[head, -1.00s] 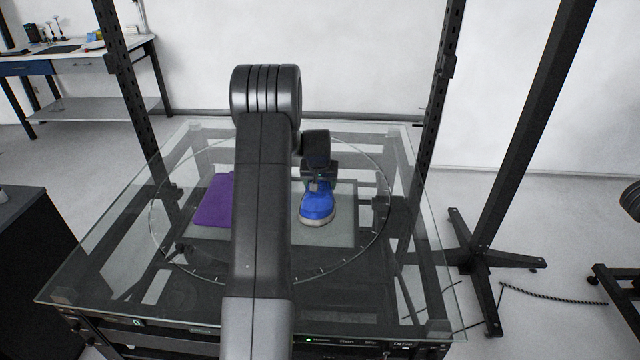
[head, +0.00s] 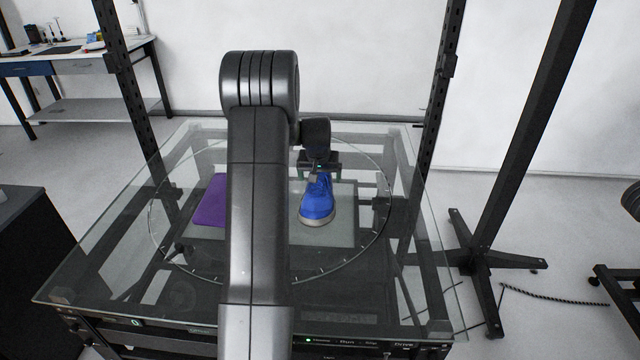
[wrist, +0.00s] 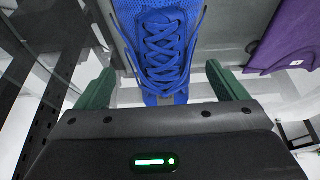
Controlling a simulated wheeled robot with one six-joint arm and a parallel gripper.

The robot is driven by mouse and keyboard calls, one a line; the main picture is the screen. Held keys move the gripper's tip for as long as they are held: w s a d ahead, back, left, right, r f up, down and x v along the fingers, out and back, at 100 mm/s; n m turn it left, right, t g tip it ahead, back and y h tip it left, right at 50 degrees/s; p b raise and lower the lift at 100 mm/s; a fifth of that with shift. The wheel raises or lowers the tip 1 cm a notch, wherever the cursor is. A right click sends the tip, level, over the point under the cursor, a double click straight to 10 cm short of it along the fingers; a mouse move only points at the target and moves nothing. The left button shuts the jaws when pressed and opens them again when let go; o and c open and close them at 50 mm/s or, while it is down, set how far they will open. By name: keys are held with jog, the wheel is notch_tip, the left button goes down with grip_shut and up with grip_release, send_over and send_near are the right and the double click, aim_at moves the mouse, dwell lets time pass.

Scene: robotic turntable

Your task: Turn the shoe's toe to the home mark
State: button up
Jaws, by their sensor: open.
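A blue shoe with a pale sole (head: 317,207) stands on the glass turntable (head: 270,264), right of the middle. Its rounded end points toward the front of the table in the head view. The wrist view shows its blue laces (wrist: 162,50) close up. My gripper (head: 319,178) is above the far end of the shoe. Its two green fingers are apart, one on each side of the shoe in the wrist view (wrist: 165,85), and hold nothing. The home mark cannot be made out; my arm hides part of the ring.
Black uprights (head: 437,100) stand at the table's sides. A control strip (head: 345,340) with a green light runs along the front edge.

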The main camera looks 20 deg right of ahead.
jog(key=b+v, duration=0.1)
jog(key=v, duration=0.8)
jog(key=shift+r, duration=0.25)
jog(key=p+x, duration=0.2)
jog(key=x, duration=1.1)
jog(key=shift+f, duration=0.35)
jog(key=shift+w+r+p, duration=0.1)
jog(key=shift+p, duration=0.25)
